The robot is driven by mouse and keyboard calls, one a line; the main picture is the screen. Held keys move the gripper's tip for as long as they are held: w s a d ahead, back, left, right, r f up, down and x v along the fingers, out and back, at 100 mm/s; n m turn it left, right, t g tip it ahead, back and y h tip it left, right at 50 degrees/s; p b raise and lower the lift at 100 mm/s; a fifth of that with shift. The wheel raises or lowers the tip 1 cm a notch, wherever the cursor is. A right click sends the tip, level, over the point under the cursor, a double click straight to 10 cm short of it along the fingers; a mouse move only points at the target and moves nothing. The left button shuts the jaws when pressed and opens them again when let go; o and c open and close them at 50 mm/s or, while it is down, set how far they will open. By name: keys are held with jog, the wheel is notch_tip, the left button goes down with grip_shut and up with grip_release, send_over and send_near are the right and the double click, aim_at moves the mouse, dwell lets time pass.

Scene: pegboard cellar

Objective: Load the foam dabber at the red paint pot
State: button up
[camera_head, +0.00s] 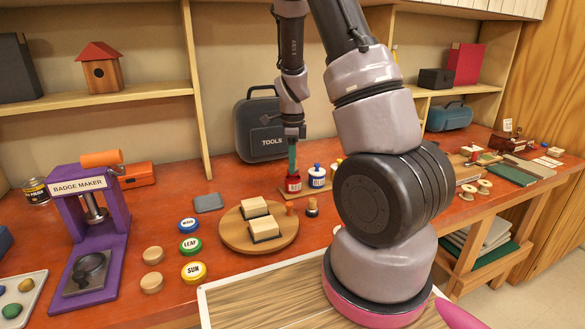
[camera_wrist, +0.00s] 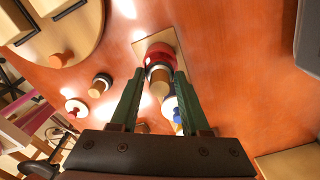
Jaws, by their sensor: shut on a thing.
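The red paint pot (camera_head: 293,184) stands on a small wooden tray (camera_head: 289,192) at the back of the bench, beside a blue-lidded pot (camera_head: 317,177). My gripper (camera_head: 292,172) points down right over the red pot, its green fingers upright. In the wrist view the fingers (camera_wrist: 160,72) are shut on the foam dabber's round wooden handle (camera_wrist: 159,82). The red pot (camera_wrist: 159,53) shows just beyond the handle, lined up with it. The foam end is hidden, so I cannot tell whether it touches the paint.
A second small dabber-like piece (camera_head: 312,208) stands in front of the tray, near a round wooden board (camera_head: 232,237) with two blocks. A tools case (camera_head: 262,128) stands behind. A purple badge maker (camera_head: 90,230) and round badges (camera_head: 190,246) are to the left.

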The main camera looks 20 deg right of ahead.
jog(key=shift+r, duration=2.3)
jog(key=n, duration=0.1)
jog(key=w+n, duration=0.1)
jog(key=n, duration=0.1)
jog(key=shift+w+a+f, duration=0.2)
jog(key=shift+f, duration=0.05)
jog(key=w+a+f+n, duration=0.1)
jog(key=w+n, duration=0.2)
jog(key=n, duration=0.7)
jog(key=w+a+f+n, duration=0.1)
jog(key=w+a+n, duration=0.1)
jog(key=n, duration=0.8)
jog(key=shift+w+a+f, duration=0.3)
jog(key=shift+w+f, duration=0.05)
jog(key=shift+w, duration=0.5)
